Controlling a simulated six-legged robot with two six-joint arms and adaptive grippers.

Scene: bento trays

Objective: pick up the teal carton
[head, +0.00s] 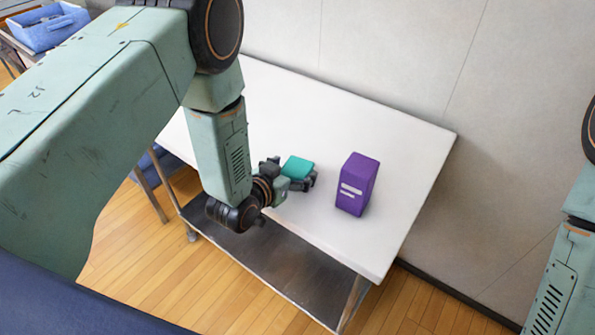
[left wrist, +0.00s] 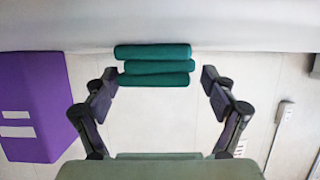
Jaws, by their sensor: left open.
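The only teal thing in view (head: 298,167) lies on the white table, left of the purple box. In the left wrist view, which looks upside down, it (left wrist: 153,66) shows as rounded, stacked layers, more like folded cloth than a carton. My left gripper (head: 292,177) is open low over the table, with its fingers around the teal thing.
A purple box (head: 356,185) stands upright on the white table (head: 390,150), close to the right of my left gripper. A wall runs behind the table. A blue basket (head: 40,32) sits at the upper left. The table's far part is clear.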

